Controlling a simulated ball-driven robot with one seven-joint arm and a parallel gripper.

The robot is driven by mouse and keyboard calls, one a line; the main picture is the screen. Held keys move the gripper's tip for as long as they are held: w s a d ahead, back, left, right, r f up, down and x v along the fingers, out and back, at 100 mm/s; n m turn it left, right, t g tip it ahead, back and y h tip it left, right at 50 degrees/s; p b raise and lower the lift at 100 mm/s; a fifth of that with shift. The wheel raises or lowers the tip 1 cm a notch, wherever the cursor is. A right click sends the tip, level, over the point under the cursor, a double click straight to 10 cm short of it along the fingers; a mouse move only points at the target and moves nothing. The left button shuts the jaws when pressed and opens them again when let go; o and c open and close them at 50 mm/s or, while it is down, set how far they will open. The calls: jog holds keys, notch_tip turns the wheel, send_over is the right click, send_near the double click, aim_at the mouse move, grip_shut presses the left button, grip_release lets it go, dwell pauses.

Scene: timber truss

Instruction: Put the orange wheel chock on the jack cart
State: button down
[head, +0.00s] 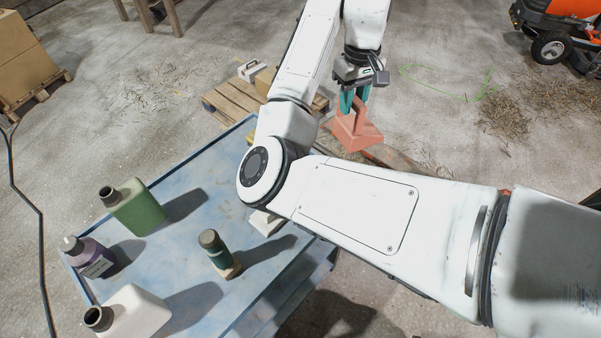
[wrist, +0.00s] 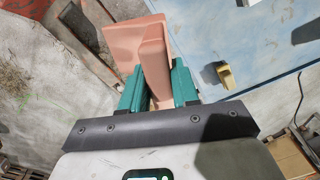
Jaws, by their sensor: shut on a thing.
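The orange wheel chock (head: 357,135) hangs in the air, clasped by its upright handle between the teal fingers of my gripper (head: 353,97). In the wrist view the chock (wrist: 137,42) sticks out beyond my gripper (wrist: 158,88), which is shut on it. The blue flat-topped stand (head: 185,190), which looks like the jack cart, is at lower left in the head view. Its blue top (wrist: 250,35) shows at upper right in the wrist view. The chock is beyond the stand's edge, apart from it. My arm hides part of the top.
On the blue top stand a green jug (head: 138,208), a purple bottle (head: 90,257), a white jug (head: 130,312) and a dark green bottle (head: 217,250). Bare top lies between them. A pallet (head: 228,106) stands behind. An orange machine (head: 560,30) is at upper right.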

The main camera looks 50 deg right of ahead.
jog(key=w+a+f+b, duration=0.1)
jog(key=w+a+f, duration=0.3)
jog(key=a+f, duration=0.8)
jog(key=shift+w+a+f, duration=0.15)
jog(key=shift+a+f, duration=0.2)
jog(key=shift+a, duration=0.2)
jog(key=shift+f, duration=0.1)
jog(key=c, duration=0.8)
grip_release()
jog(key=shift+f, duration=0.1)
jog(key=shift+c, duration=0.2)
